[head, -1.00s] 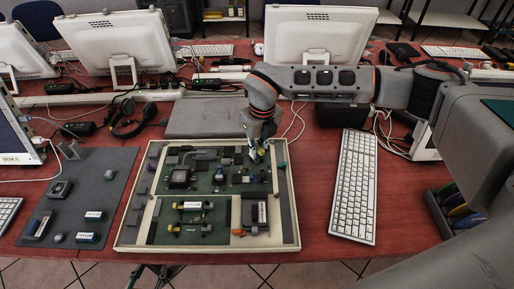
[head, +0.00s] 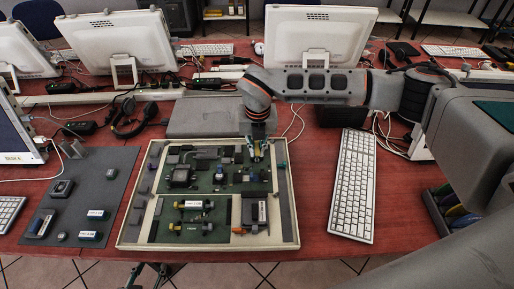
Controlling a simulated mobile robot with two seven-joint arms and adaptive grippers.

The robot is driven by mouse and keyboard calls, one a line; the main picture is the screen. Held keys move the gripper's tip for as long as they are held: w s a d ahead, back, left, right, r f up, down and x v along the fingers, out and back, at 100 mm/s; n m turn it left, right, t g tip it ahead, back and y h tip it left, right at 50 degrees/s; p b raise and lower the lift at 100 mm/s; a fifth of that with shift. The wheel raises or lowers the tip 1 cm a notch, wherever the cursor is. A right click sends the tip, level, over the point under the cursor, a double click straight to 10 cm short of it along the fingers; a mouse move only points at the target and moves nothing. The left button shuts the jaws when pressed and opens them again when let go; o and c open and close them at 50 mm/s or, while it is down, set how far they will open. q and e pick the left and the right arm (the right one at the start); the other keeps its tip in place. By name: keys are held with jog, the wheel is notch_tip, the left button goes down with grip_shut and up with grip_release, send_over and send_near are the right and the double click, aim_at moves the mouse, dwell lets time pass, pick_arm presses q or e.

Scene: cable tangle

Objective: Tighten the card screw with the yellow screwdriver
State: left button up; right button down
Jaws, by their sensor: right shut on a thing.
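My right gripper (head: 257,151) points down over the upper right part of a green circuit board (head: 212,182), which lies in a cream-rimmed case (head: 208,246). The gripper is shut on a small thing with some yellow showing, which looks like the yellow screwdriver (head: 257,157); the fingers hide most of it. I cannot tell whether its tip touches the board. The card screw is too small or hidden to make out. My left gripper is not in view.
A dark mat (head: 76,195) with several small parts lies left of the case. A white keyboard (head: 353,185) lies to the right. A closed grey laptop (head: 205,117) lies behind the case. Monitors (head: 313,36) and cables stand farther back. Red table is bare between case and keyboard.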

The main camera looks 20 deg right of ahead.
jog(key=shift+r+p, duration=0.8)
jog(key=shift+r, duration=0.45)
jog(key=shift+r+p, duration=1.35)
jog(key=shift+r, duration=0.95)
